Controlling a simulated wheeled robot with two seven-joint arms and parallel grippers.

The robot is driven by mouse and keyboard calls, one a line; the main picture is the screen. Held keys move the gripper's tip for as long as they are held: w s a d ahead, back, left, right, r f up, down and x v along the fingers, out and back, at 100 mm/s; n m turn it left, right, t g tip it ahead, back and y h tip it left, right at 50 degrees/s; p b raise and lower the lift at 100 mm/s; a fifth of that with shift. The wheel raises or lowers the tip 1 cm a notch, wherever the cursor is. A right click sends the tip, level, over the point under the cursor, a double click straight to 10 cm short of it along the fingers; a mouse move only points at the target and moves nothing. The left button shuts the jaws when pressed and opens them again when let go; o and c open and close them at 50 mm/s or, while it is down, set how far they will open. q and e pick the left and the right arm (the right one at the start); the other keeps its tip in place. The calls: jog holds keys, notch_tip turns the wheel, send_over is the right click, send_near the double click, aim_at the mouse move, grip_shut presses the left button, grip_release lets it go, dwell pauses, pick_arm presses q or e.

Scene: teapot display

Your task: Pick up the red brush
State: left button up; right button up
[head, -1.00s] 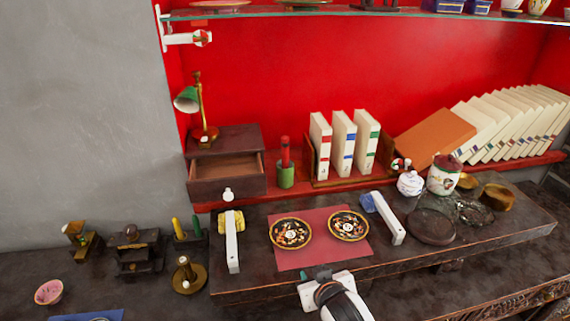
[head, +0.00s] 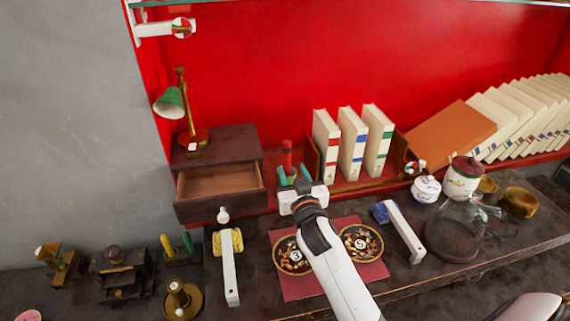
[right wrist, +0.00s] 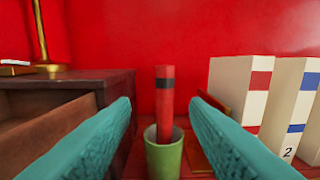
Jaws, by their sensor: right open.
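The red brush (right wrist: 164,103) stands upright in a small green cup (right wrist: 164,155), with a dark band near its top. In the head view the red brush (head: 286,156) shows on the red shelf between the wooden drawer box and the books. My right gripper (head: 294,178) is in front of the cup, its teal fingers partly covering it. In the right wrist view the open fingers of my right gripper (right wrist: 160,108) stand on either side of the brush with gaps. Nothing is between them nearer than the brush and cup. My left gripper is not in view.
The drawer box (head: 218,170) with its open drawer stands left of the brush. Upright books (head: 352,143) in a wooden holder stand close on the right. A green lamp (head: 171,104) is on the box. Two patterned plates (head: 361,243) lie below my right arm.

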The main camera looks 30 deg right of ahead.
aim_at(288, 154)
jog(key=x, duration=0.3)
jog(key=shift+w+d+r+p, duration=0.15)
jog(key=shift+w+p, duration=0.2)
jog(key=shift+w, duration=0.05)
jog(key=shift+w+d, duration=0.1)
jog(key=shift+w, duration=0.4)
jog(key=x, duration=0.2)
jog(key=p+x, duration=0.1)
jog(key=x, duration=0.1)
jog(key=shift+s+d+f, duration=0.15)
jog(key=shift+d+f, duration=0.15)
jog(key=shift+f, duration=0.05)
jog(key=shift+w+d+f, duration=0.1)
jog(key=shift+w+d, duration=0.05)
jog(key=shift+w, duration=0.4)
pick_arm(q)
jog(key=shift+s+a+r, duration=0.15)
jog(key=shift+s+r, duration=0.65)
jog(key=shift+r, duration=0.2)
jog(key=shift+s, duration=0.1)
pick_arm(e)
jog(key=shift+c, duration=0.2)
grip_shut()
